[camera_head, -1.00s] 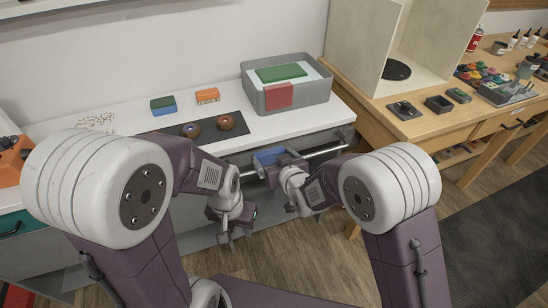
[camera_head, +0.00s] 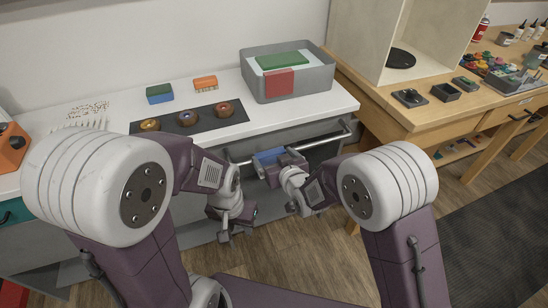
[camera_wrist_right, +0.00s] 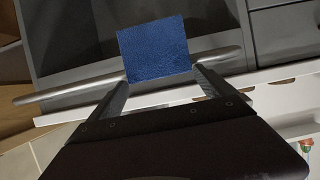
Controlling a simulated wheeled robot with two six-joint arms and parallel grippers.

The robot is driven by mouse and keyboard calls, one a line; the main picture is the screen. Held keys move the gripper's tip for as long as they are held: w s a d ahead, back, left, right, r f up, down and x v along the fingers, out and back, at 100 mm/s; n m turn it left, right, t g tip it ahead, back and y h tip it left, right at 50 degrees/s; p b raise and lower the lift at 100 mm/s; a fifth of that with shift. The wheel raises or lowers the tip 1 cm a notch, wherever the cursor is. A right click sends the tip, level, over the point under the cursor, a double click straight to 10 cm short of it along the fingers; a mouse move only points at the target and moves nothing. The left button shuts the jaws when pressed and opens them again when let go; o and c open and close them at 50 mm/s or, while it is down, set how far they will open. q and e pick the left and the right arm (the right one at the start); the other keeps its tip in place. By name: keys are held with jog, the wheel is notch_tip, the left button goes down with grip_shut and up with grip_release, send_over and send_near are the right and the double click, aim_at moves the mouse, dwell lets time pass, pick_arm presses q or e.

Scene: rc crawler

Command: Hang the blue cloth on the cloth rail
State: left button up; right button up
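The blue cloth (camera_head: 269,157) is a small flat piece at the fingers of my right gripper (camera_head: 274,169), in front of the counter. In the right wrist view the cloth (camera_wrist_right: 154,48) spans the space between the two fingers (camera_wrist_right: 160,82), its lower edge at their tips. The metal cloth rail (camera_head: 320,141) runs along the counter front. In the wrist view the rail (camera_wrist_right: 70,90) passes behind the cloth; whether they touch is unclear. My left gripper (camera_head: 228,232) points down, lower and left of the cloth, with nothing visible in it; its finger gap is unclear.
On the white counter are a grey bin (camera_head: 290,88), a green-and-blue sponge (camera_head: 159,94), an orange brush-like block (camera_head: 205,83) and a dark mat (camera_head: 232,117) with three rings. A wooden bench (camera_head: 420,118) stands to the right. Floor is open in front.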

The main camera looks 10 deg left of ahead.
jog(key=v, duration=0.9)
jog(key=shift+p, duration=0.45)
jog(key=shift+d, duration=0.1)
